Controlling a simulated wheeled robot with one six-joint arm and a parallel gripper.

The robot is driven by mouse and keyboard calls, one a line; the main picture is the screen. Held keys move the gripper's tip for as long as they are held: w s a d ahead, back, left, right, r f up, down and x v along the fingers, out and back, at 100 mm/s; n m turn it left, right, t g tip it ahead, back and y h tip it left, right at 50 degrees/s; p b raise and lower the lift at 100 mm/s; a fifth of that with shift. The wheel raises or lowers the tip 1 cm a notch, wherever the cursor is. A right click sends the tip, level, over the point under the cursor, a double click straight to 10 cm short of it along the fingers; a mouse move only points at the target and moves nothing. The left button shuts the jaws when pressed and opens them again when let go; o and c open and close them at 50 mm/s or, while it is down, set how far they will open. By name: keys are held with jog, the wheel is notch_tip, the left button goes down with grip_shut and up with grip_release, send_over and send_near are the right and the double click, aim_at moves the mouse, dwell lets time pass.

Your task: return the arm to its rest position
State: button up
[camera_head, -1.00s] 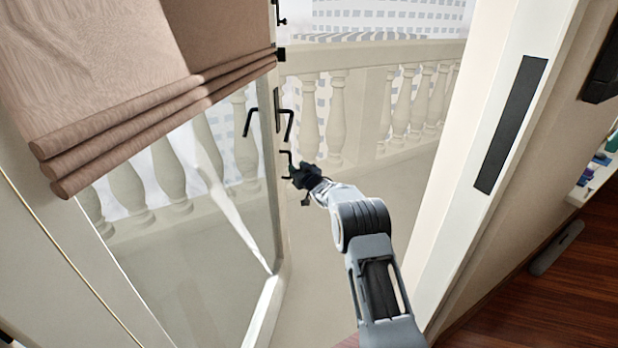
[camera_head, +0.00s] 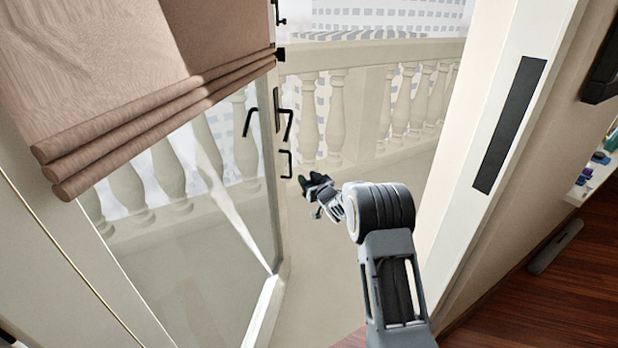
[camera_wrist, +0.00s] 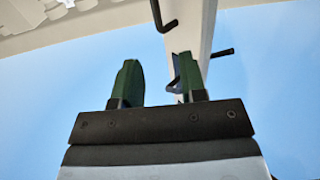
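My gripper (camera_head: 309,181) is at the end of my arm, in the doorway of the open glass door (camera_head: 225,215). It is a little to the right of the door's edge and below its black handle (camera_head: 287,123), apart from both. In the wrist view my gripper (camera_wrist: 158,82) shows two green fingers spread well apart with nothing between them. The door's edge and black handle parts (camera_wrist: 222,53) show beyond and around the right finger.
A brown blind (camera_head: 120,90) hangs over the door glass at the upper left. The white door frame (camera_head: 480,200) stands close to the right of my arm. A pale balustrade (camera_head: 335,110) lies beyond the doorway. Wooden floor (camera_head: 540,280) shows at the lower right.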

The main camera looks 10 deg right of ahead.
jog(key=s+d+f+m+g+h, duration=0.25)
jog(key=d+f+g+h, duration=0.2)
jog(key=f, duration=0.45)
jog(key=s+d+r+g+h+p, duration=0.25)
jog(key=s+g+p, duration=0.2)
jog(key=s, duration=0.55)
jog(key=s+a+r+m+g+p, duration=0.1)
jog(key=s+r+g+p, duration=0.15)
jog(key=s+r, duration=0.5)
jog(key=s+a+r+g+p, duration=0.2)
jog(key=s+r+p, duration=0.3)
jog(key=s, duration=0.4)
jog(key=s+a+r+m+g+p, duration=0.1)
jog(key=s+r+g+p, duration=0.1)
jog(key=s+r, duration=0.55)
jog(key=s+a+r+t+y+p, duration=0.1)
jog(key=s+r+p, duration=0.4)
jog(key=r, duration=0.5)
jog(key=shift+a+r+t+p, duration=0.25)
jog(key=shift+r+t+p, duration=0.1)
jog(key=shift+t+p, duration=0.2)
jog(key=shift+n, duration=0.25)
